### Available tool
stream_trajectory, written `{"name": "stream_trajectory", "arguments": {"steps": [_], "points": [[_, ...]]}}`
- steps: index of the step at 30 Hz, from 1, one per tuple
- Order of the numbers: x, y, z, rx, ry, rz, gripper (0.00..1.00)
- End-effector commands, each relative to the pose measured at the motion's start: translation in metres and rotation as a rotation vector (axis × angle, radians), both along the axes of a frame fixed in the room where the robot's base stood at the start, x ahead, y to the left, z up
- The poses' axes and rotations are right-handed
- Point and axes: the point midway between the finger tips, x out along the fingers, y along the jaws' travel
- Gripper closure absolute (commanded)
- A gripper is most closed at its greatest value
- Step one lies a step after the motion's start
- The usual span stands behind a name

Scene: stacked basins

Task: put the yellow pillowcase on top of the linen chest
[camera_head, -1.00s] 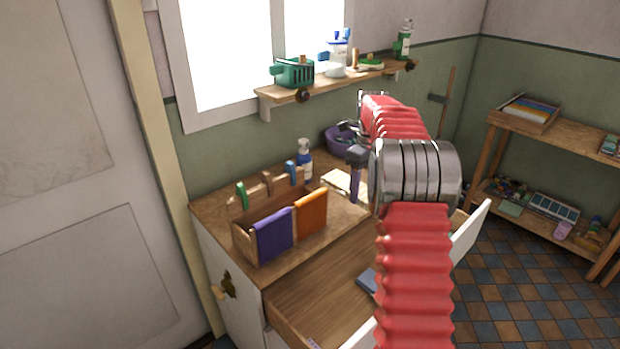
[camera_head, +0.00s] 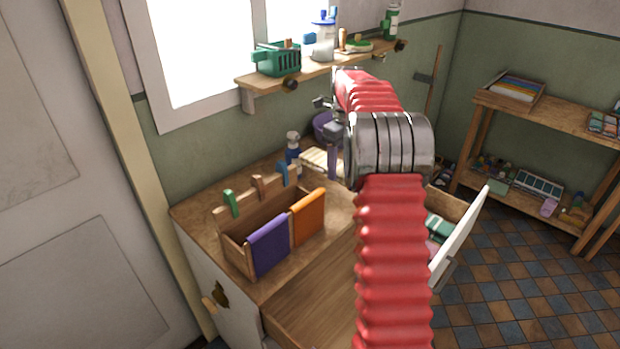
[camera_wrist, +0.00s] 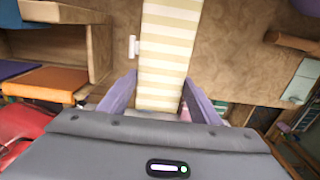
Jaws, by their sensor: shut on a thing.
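The pillowcase (camera_wrist: 168,45), a folded cloth with pale yellow and cream stripes, lies between the purple fingers of my gripper (camera_wrist: 160,82) in the wrist view. My gripper is shut on its near end. In the head view the pillowcase (camera_head: 316,158) shows just left of my gripper (camera_head: 333,162), over the back of the wooden worktop. I cannot tell whether it touches the top. My red arm hides part of the drawer.
A wooden rack (camera_head: 234,250) with purple and orange cloths stands on the top at left, with a spray bottle (camera_head: 293,150) behind. A purple basin (camera_head: 324,126) is at the back. A loaded wall shelf (camera_head: 330,62) hangs above. An open white panel (camera_head: 460,235) juts out right.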

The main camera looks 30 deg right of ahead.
Motion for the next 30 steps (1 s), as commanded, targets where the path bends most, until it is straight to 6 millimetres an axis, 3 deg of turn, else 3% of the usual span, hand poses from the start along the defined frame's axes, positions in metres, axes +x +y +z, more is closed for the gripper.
{"name": "stream_trajectory", "arguments": {"steps": [7,18,30], "points": [[0.000,0.001,-0.006,0.001,0.001,0.001,0.55],[0.000,0.001,-0.049,0.000,0.000,0.001,0.55],[0.000,0.001,-0.056,0.001,0.001,0.001,0.55]]}}
